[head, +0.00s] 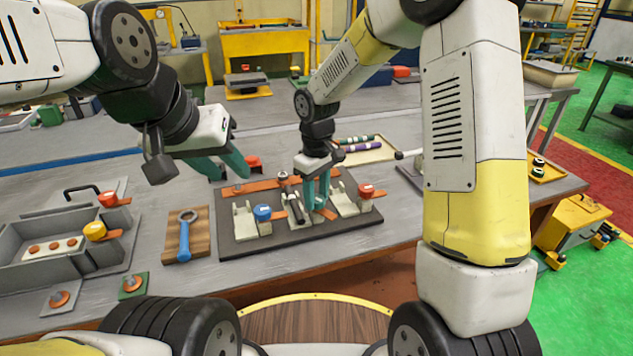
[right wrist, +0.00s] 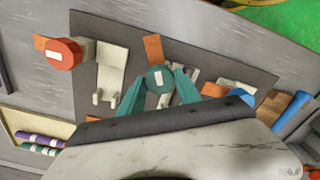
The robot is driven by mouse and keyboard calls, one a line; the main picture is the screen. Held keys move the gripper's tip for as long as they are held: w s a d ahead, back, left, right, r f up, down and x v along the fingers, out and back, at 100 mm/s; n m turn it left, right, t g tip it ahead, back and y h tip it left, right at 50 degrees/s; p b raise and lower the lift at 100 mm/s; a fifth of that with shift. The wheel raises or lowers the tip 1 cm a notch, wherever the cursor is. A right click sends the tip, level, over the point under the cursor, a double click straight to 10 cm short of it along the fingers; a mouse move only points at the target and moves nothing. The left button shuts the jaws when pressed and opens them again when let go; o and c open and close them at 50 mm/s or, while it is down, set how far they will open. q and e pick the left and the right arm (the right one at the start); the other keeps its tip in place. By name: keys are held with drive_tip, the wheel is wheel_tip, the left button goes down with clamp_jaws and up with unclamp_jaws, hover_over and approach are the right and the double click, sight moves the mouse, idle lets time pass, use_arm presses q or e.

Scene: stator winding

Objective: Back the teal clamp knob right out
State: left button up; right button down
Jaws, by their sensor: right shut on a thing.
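The teal clamp knob (right wrist: 160,78), round with a pale label, sits between the two teal fingers of my right gripper (right wrist: 160,90) in the right wrist view. My right gripper (head: 318,190) is shut on it, pointing down over the middle clamp (head: 297,217) of the dark base plate (head: 240,248). In the head view the fingers largely hide the knob, so its height on its thread cannot be told. My left gripper (head: 224,165) is open and empty, above the table left of the plate.
A blue-knob clamp (head: 263,213) and a red-knob clamp (head: 366,190) flank the middle one closely. Another red knob (head: 252,161) is behind my left gripper. A blue wrench (head: 185,235) on a wooden board and a grey bin (head: 50,255) lie left. A tray (head: 375,155) holds rolls behind.

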sight(317, 198)
drive_tip(key=n, duration=0.5)
drive_tip(key=shift+s+f+n, duration=0.1)
drive_tip(key=shift+f+n, duration=0.1)
drive_tip(key=shift+n, duration=0.1)
drive_tip(key=n, duration=0.5)
drive_tip(key=shift+d+n, duration=0.1)
drive_tip(key=shift+n, duration=0.2)
drive_tip(key=c, duration=0.9)
unclamp_jaws()
drive_tip(key=shift+o, duration=0.2)
drive_tip(key=shift+r, duration=0.1)
wheel_tip(317, 198, up, 8)
drive_tip(key=shift+f, duration=0.1)
